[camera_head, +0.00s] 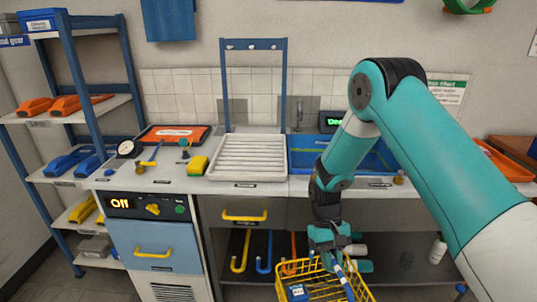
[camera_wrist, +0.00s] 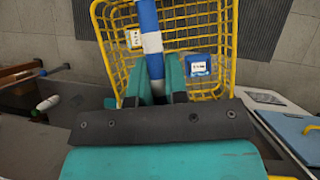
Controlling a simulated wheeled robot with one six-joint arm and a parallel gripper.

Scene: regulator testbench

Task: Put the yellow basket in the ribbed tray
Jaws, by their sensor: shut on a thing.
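The yellow wire basket (camera_head: 290,268) is at the bottom of the head view, below the counter's front edge. It also shows in the wrist view (camera_wrist: 231,45). My gripper (camera_head: 338,258) is shut on its blue-and-white handle; in the wrist view its fingers (camera_wrist: 155,88) are on either side of the handle. A blue labelled item (camera_wrist: 198,65) and a yellow labelled item (camera_wrist: 134,38) are in the basket. The ribbed tray (camera_head: 248,158), white and empty, lies on the counter, above and left of the basket in the head view.
A yellow sponge block (camera_head: 197,166) is left of the tray; a blue basin (camera_head: 310,150) is right of it. A blue frame (camera_head: 253,44) rises behind the tray. Below the counter are a drawer with a yellow handle (camera_head: 244,216) and hanging hooks (camera_head: 264,255). A shelf rack stands left.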

